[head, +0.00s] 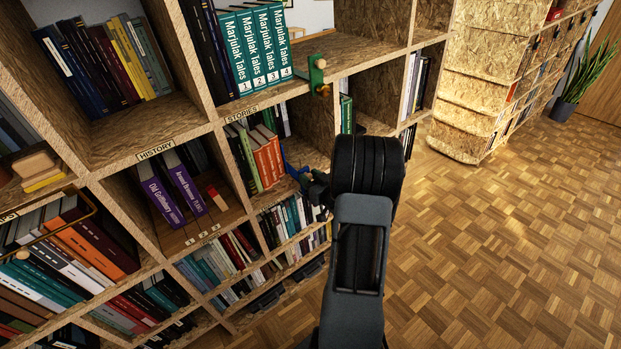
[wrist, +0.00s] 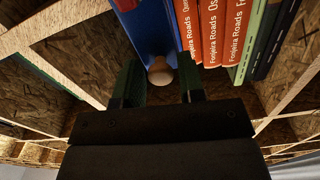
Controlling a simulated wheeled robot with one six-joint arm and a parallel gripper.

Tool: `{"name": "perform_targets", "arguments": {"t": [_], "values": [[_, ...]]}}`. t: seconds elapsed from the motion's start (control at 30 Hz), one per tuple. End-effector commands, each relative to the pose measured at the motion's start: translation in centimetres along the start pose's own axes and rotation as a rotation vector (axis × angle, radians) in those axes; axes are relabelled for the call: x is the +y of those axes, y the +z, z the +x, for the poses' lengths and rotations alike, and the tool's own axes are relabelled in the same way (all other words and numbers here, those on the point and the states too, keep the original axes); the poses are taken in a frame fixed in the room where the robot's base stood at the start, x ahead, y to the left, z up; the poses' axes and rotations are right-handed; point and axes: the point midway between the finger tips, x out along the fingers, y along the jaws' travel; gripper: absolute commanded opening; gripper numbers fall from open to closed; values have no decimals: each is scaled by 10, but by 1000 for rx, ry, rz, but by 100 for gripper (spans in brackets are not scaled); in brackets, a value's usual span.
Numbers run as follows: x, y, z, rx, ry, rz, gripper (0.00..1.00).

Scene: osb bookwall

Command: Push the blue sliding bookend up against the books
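The blue sliding bookend (head: 297,171) stands in the compartment under the STORIES label, to the right of the green and orange books (head: 268,155). My gripper (head: 312,184) is at the front of that compartment, close to the bookend, partly hidden by my arm. In the wrist view the blue bookend (wrist: 152,28) has a round wooden knob (wrist: 160,71). The orange books (wrist: 208,35) stand to its right there. My gripper (wrist: 161,83) is open, with one dark finger on each side of the knob. I cannot tell whether the fingers touch the knob or whether the bookend touches the books.
A green bookend (head: 317,76) stands on the shelf above, right of the Marjulak Tales volumes (head: 254,48). The HISTORY compartment (head: 185,190) is to the left. Shelf boards and uprights surround my gripper closely. The parquet floor (head: 490,250) at right is clear.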

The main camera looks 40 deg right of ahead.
Motion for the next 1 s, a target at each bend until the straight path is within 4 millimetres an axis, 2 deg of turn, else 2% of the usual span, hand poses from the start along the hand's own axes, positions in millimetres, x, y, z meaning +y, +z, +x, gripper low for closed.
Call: {"name": "perform_targets", "arguments": {"t": [0.13, 0.37, 0.47, 0.57, 1.0], "values": [[-1, 0, 0, -1, -2, 1, 49], [-1, 1, -1, -2, -2, 2, 49], [0, 0, -7, -2, 0, 2, 49], [0, 0, -21, -3, 1, 2, 49], [0, 0, -107, -1, 2, 2, 49]]}}
